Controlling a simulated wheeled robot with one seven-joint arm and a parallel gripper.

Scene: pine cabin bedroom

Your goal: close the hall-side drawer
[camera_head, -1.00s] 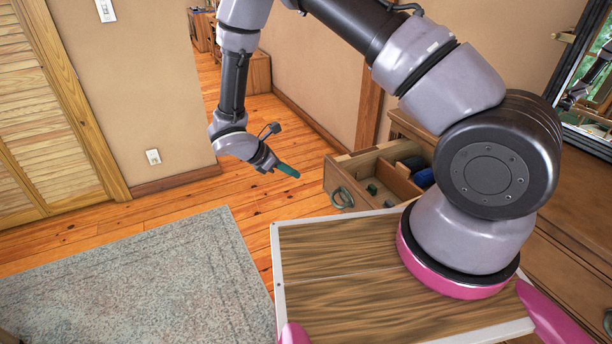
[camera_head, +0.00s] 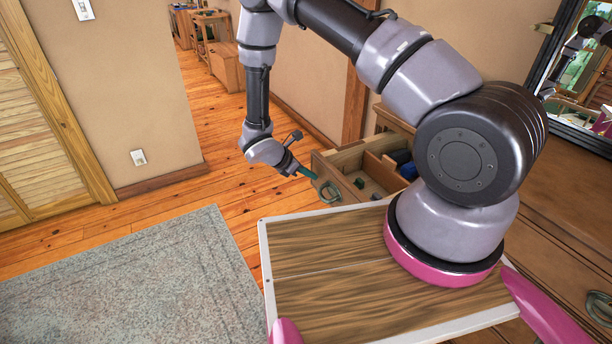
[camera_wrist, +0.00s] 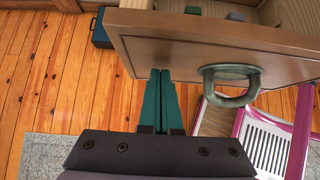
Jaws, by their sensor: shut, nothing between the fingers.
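The hall-side drawer (camera_head: 326,172) stands pulled out of the wooden dresser (camera_head: 392,122), with dividers and several small items inside. In the wrist view its brown front (camera_wrist: 190,48) fills the upper right, with a ring-shaped handle (camera_wrist: 232,84); the handle also shows in the head view (camera_head: 331,191). My gripper (camera_head: 314,177) is shut and empty, its green fingers at the drawer front, left of the handle. In the wrist view the fingertips (camera_wrist: 160,76) reach the lower edge of the front. I cannot tell whether they touch it.
A grey rug (camera_head: 140,282) lies on the plank floor (camera_head: 220,190). A wall corner (camera_head: 120,85) and louvered door (camera_head: 40,110) stand at left. A dark blue box (camera_wrist: 100,30) lies on the floor in the wrist view.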

